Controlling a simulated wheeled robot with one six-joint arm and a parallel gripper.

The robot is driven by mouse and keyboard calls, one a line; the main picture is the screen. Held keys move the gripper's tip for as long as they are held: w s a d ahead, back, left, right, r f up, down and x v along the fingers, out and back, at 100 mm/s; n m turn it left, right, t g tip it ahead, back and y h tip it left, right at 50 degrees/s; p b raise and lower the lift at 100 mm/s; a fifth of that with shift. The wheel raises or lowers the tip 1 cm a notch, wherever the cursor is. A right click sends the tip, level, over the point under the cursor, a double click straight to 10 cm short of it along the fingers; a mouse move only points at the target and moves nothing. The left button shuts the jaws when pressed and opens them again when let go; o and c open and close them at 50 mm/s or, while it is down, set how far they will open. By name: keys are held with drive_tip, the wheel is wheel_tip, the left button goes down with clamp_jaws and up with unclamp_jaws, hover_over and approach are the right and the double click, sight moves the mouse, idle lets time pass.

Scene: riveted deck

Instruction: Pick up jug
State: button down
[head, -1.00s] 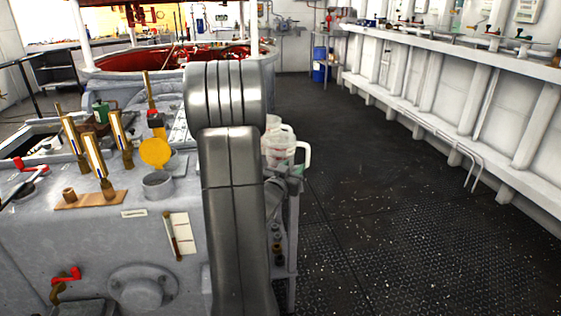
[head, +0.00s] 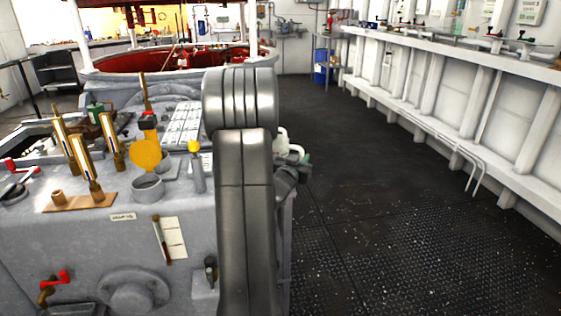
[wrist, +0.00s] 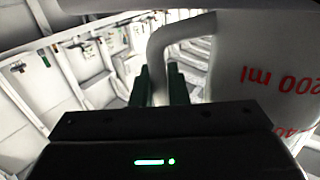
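The jug is a whitish measuring jug with red markings. It fills the right side of the wrist view (wrist: 262,70), where the print reads upside down. Its handle (wrist: 158,60) runs down between the two green fingers of my gripper (wrist: 160,88). The fingers are close together on either side of the handle and seem shut on it. In the head view my arm hides most of the jug; only a bit of white handle (head: 283,140) shows to the right of the arm. My gripper (head: 302,160) is partly visible beside it. I cannot see what is under the jug.
A grey machine housing (head: 80,240) stands to the left, with brass-fitted gauges (head: 84,163) and a yellow disc (head: 146,154) on top. A white ribbed wall with a ledge (head: 440,90) runs along the right. The dark deck floor (head: 400,220) between them is clear.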

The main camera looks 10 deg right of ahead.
drive_tip(key=shift+r, duration=0.2)
idle(0.3)
drive_tip(key=shift+r+p, duration=1.7)
drive_tip(key=shift+r, duration=3.15)
drive_tip(key=c, duration=2)
unclamp_jaws()
clamp_jaws()
